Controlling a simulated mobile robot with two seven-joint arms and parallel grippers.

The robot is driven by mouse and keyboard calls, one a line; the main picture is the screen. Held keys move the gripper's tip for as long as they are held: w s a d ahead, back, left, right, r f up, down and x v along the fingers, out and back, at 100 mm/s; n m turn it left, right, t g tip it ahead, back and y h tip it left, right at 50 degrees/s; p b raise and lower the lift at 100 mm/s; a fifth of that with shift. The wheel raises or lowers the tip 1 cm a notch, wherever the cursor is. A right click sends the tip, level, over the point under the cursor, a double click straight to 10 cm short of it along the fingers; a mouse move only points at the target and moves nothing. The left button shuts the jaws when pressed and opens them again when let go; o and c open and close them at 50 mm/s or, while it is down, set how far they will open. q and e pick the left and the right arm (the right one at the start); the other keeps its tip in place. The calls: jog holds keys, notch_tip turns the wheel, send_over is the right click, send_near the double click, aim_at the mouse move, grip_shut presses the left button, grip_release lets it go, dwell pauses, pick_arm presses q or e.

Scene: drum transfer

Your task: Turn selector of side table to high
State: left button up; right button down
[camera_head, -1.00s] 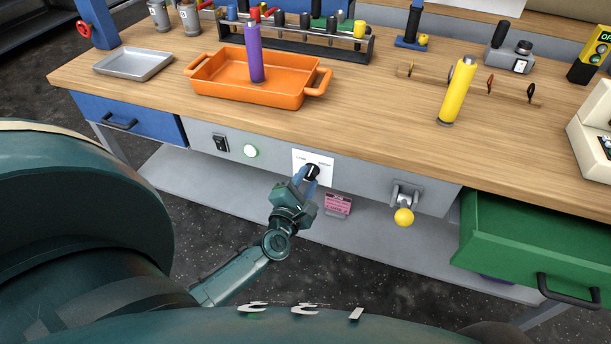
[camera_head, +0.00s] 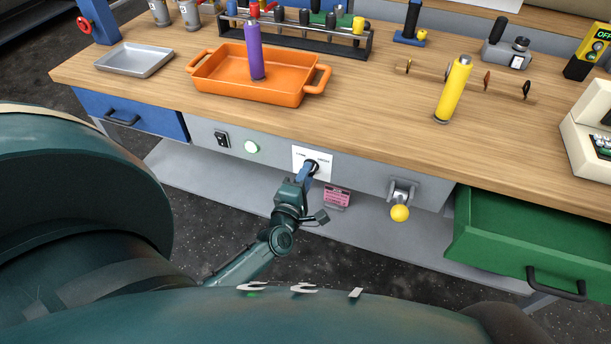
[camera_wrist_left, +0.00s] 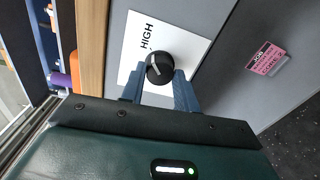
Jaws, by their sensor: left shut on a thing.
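The black selector knob (camera_head: 311,163) sits on a white label plate (camera_head: 299,154) on the grey front panel of the side table (camera_head: 228,113). My left gripper (camera_head: 310,168) is shut on the knob, and its fingers partly cover it in the head view. In the left wrist view the knob (camera_wrist_left: 159,67) lies between the blue fingertips, beside the printed word HIGH on the label plate (camera_wrist_left: 135,50). A pale pointer line shows on the knob, but I cannot tell exactly which mark it points to. My right gripper is not in view.
A rocker switch (camera_head: 222,139) and a lit round button (camera_head: 251,147) are left of the knob. A yellow-ended lever (camera_head: 399,213) and an open green drawer (camera_head: 500,247) are to the right. A pink tag (camera_head: 337,197) is just below right.

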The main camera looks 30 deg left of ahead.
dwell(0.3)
pick_arm(q)
jog(key=o, duration=1)
jog(key=shift+c, duration=0.2)
jog(key=v, duration=1.3)
